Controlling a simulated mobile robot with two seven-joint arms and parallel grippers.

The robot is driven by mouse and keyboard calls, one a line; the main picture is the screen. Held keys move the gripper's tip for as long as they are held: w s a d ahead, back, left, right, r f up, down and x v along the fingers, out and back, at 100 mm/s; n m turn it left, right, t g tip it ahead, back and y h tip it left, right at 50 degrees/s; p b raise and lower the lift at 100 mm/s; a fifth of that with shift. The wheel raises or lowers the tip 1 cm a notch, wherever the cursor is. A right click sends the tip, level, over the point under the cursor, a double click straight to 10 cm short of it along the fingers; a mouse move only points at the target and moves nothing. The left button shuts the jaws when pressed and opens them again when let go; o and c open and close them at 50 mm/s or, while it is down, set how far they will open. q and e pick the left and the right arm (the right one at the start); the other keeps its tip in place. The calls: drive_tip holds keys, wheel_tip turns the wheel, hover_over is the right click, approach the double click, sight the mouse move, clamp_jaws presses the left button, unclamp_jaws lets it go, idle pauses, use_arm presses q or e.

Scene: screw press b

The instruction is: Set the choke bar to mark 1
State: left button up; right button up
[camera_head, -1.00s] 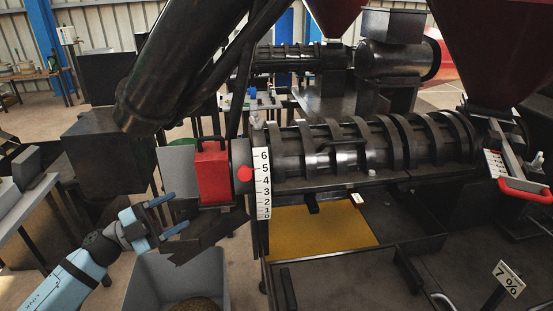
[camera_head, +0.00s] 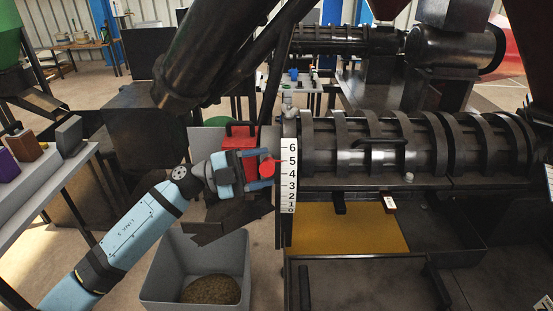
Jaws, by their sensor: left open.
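The white scale plate (camera_head: 289,177) stands upright at the left end of the press barrel, its numbers rising to 6 at the top. The choke bar's round red knob (camera_head: 267,167) is just left of the plate, about level with the stretch between marks 4 and 5. My left gripper (camera_head: 266,171) is open, its blue fingers pointing right at the knob, one above and one below. I cannot tell if they touch it. The gripper hides part of the red box (camera_head: 239,142) behind it. My right gripper is not in view.
A grey bin (camera_head: 158,285) with brown material stands below my left arm. A dark sloping chute (camera_head: 228,224) hangs above it. The ribbed press barrel (camera_head: 420,145) extends right, above a yellow tray (camera_head: 345,228). A bench (camera_head: 40,190) is at the left.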

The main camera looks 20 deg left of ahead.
use_arm(q)
drive_tip(key=x, duration=0.3)
drive_tip(key=shift+w+d, duration=0.1)
drive_tip(key=shift+d, duration=0.05)
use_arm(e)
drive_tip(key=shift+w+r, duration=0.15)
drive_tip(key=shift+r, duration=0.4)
use_arm(q)
clamp_jaws()
drive_tip(key=s+f+m+g+b, duration=0.1)
drive_tip(key=f+m+b, duration=0.4)
drive_tip(key=f+b, duration=0.4)
drive_tip(key=s+d+f+m+g+b, duration=0.1)
drive_tip(key=f+m+b, duration=0.3)
drive_tip(key=f+b, duration=0.4)
drive_tip(key=shift+s+f+m+g+b, duration=0.45)
drive_tip(key=shift+s+f, duration=0.35)
drive_tip(key=shift+f, duration=0.6)
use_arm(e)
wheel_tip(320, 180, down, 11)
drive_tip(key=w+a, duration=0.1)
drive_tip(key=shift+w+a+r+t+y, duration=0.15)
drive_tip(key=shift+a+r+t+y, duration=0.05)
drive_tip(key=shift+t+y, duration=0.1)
use_arm(q)
unclamp_jaws()
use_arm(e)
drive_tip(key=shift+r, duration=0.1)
